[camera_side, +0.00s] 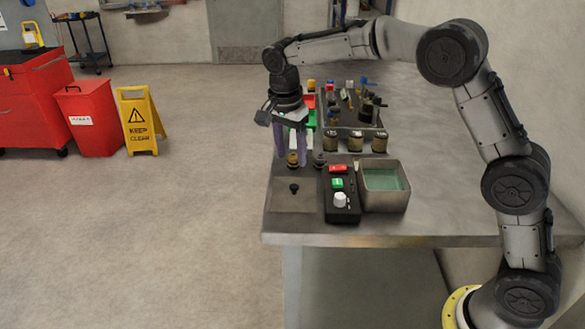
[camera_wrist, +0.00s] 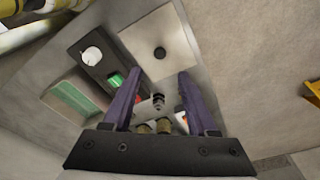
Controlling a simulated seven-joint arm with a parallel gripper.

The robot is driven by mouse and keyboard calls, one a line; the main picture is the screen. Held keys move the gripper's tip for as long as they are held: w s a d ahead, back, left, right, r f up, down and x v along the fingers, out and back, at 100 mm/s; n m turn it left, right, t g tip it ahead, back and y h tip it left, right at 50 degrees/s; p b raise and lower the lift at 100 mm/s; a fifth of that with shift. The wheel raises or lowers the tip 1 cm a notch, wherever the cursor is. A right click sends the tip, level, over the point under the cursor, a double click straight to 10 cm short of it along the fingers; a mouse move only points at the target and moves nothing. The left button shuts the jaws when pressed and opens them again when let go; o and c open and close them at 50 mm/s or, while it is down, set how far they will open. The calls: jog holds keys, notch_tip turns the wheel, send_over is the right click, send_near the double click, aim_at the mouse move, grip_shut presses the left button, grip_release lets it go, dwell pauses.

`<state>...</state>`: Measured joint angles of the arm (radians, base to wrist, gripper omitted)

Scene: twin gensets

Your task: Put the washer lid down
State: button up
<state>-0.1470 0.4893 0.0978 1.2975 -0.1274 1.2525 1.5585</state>
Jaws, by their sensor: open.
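The washer lid (camera_side: 297,204), a flat grey square plate with a small black knob, lies at the bench's near left corner. It also shows flat in the wrist view (camera_wrist: 179,42), with its knob near the centre. The washer (camera_side: 402,199) is an uncovered grey tub with green liquid, to the right beyond the control box. It shows at the left in the wrist view (camera_wrist: 62,92). My gripper (camera_side: 289,155) is open, its purple fingers pointing down behind the lid. In the wrist view its fingertips (camera_wrist: 160,76) are apart, with nothing held between them.
A black control box (camera_side: 344,206) with red and green buttons and a white knob stands between lid and tub. Small brass and dark knobs (camera_side: 319,160) stand close by my fingers. Several jars (camera_side: 357,141) and a parts tray (camera_side: 350,103) are behind. The bench's left edge is near.

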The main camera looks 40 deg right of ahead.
jog(key=s+d+r+n+t+y, duration=0.15)
jog(key=s+r+n, duration=0.3)
jog(key=s, duration=0.45)
jog(key=s+d+r+n+t+h, duration=0.1)
jog(key=s+d+r+n, duration=0.1)
jog(key=s+r+n, duration=0.35)
jog(key=s+f+n+t, duration=0.1)
jog(key=s+f+n, duration=0.1)
jog(key=s, duration=0.7)
jog(key=s+d+f+n+t, duration=0.1)
jog(key=s+f+n+t, duration=0.1)
jog(key=s, duration=0.8)
jog(key=shift+f+n+y, duration=0.4)
jog(key=shift+n+y, duration=0.05)
jog(key=shift+n, duration=0.45)
